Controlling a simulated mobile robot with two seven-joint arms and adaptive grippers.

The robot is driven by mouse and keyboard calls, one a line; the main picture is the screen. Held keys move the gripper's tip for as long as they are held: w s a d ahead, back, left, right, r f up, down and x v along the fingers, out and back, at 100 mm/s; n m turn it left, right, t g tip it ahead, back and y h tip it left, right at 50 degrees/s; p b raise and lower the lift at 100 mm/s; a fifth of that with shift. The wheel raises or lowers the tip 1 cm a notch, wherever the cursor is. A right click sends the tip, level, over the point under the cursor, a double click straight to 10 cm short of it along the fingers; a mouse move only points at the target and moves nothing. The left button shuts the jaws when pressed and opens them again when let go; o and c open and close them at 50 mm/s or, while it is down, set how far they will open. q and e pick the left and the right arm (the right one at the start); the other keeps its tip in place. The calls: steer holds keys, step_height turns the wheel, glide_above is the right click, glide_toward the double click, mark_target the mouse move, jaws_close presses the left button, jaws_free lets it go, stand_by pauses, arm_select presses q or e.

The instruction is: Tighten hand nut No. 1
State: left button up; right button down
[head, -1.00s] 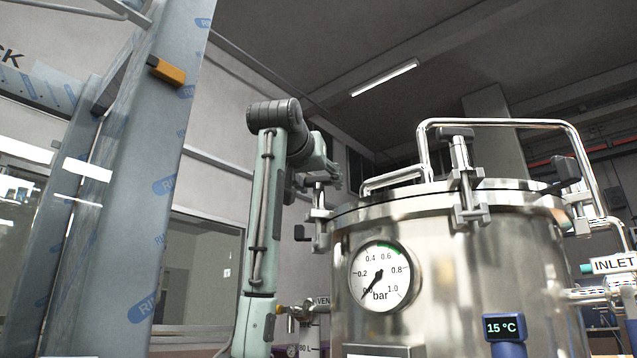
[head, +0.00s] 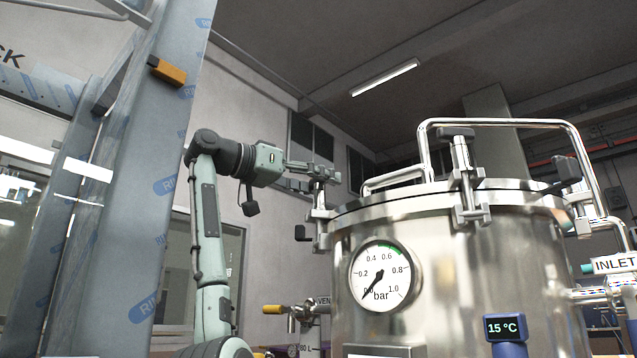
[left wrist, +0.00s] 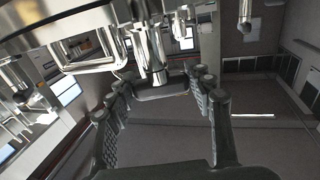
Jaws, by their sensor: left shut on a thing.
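The steel vessel (head: 455,270) stands at the right of the head view, its lid (head: 400,200) held by several clamps with dark T-shaped hand nuts. My left gripper (head: 322,173) is at the top of the leftmost clamp (head: 319,212), shut on its hand nut. In the left wrist view, the dark bar of this hand nut (left wrist: 160,92) lies between the fingers of my left gripper (left wrist: 160,95). Another hand nut (head: 456,133) tops the front clamp, and one more (head: 567,169) is at the right. No number on the nuts is readable. My right gripper is out of view.
A bent steel tube handle (head: 500,122) rises over the lid. A pressure gauge (head: 380,276) near zero and a 15 °C display (head: 504,328) are on the front. A film-wrapped steel post (head: 150,180) stands at the left. Valved pipes flank the vessel.

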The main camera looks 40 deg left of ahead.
arm_select(q)
steer(key=shift+m+g+h, duration=0.3)
steer(key=shift+m+h, duration=0.3)
steer(key=shift+h, duration=0.3)
steer(key=o, duration=1.2)
steer(key=shift+c, duration=0.2)
steer(key=shift+s+a, duration=0.1)
steer(key=v, duration=1.2)
steer(key=x, duration=1.2)
